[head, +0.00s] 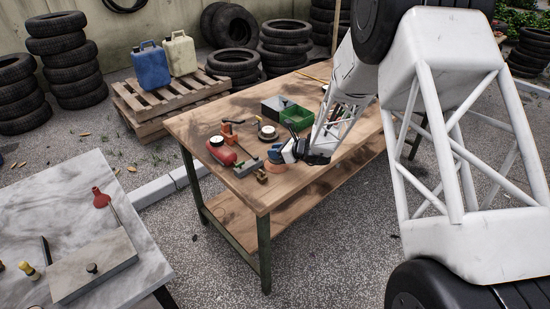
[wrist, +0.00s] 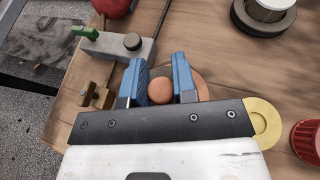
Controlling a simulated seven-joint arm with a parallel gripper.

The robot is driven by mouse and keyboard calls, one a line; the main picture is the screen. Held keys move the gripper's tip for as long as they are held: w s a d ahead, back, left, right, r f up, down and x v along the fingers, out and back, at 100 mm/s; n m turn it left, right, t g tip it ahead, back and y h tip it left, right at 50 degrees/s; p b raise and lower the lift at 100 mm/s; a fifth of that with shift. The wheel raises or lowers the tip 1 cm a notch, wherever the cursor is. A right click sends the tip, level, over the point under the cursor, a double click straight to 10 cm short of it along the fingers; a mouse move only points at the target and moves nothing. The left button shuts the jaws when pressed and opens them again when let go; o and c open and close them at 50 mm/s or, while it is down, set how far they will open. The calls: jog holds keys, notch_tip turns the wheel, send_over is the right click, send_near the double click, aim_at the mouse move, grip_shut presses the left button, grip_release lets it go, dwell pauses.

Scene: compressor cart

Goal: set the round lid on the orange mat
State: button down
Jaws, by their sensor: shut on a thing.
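My gripper (wrist: 160,88) is shut on a round orange-brown knob (wrist: 160,91), which sits between its two blue fingers. A brownish disc (wrist: 202,88) shows below and beside the fingers; it appears to be the round lid, but the fingers hide most of it. In the head view my gripper (head: 285,157) is low over the near part of the wooden table. A flat orange patch (head: 277,173) shows just below the fingers there and may be the orange mat. I cannot tell whether the lid touches it.
A wooden table (head: 230,183) carries a red canister (head: 221,156), a grey ring-shaped part (head: 267,133) and a green bin (head: 297,118). In the wrist view a grey block (wrist: 118,47), a brass fitting (wrist: 95,90), a yellow disc (wrist: 265,123) and a red cap (wrist: 307,140) lie close around my gripper.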

jog(key=shift+w+a, duration=0.15)
jog(key=shift+w, duration=0.35)
jog(key=shift+s+f, duration=0.1)
jog(key=shift+f, duration=1.7)
jog(key=shift+f, duration=0.1)
jog(key=c, duration=0.9)
grip_release()
